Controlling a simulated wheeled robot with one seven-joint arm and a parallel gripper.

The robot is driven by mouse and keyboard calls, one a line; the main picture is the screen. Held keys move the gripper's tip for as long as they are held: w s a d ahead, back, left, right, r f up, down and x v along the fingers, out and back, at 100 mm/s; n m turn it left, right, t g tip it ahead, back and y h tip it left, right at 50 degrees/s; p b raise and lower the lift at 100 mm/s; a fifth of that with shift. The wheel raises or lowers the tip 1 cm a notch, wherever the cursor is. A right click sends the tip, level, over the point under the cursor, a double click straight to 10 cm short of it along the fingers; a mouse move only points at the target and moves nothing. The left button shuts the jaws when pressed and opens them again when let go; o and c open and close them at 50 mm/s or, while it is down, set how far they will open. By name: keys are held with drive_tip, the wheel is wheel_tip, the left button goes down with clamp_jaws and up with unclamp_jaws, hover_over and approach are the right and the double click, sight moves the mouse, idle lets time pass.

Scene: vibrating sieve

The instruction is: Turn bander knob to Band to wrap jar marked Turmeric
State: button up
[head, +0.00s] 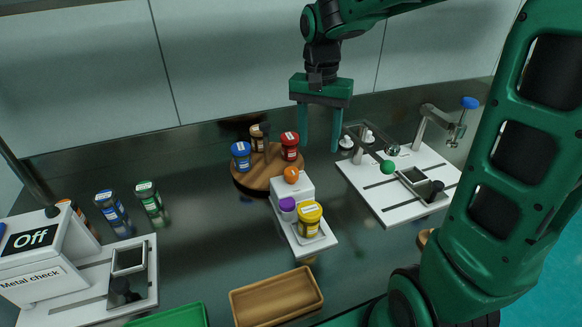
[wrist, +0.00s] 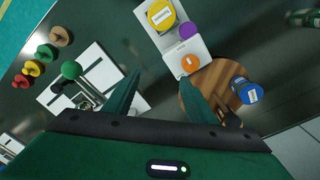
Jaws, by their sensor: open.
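A yellow jar (head: 310,217) with a white label stands upright on the front plate of a small white device (head: 282,188); it also shows in the wrist view (wrist: 161,15). The label is too small to read. An orange knob (head: 291,174) sits on top of this device and shows in the wrist view (wrist: 190,62). A purple round part (head: 287,204) is beside the jar. No Band marking is readable. My gripper (head: 320,148) is open and empty, pointing down behind and above the device; its fingers show in the wrist view (wrist: 158,82), apart from the knob.
A round wooden stand (head: 245,180) with several jars is behind the device. A white station with a green-ball lever (head: 388,167) is at the right. A metal-check box reading Off (head: 40,245) is at the left. A wooden tray (head: 240,307) is in front.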

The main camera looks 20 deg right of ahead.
hover_over(291, 170)
drive_tip(key=f, duration=0.1)
drive_tip(key=shift+m, duration=0.3)
wheel_tip(291, 170, down, 10)
drive_tip(key=shift+s+f, duration=0.1)
drive_tip(key=shift+f, duration=0.1)
drive_tip(key=c, duration=1)
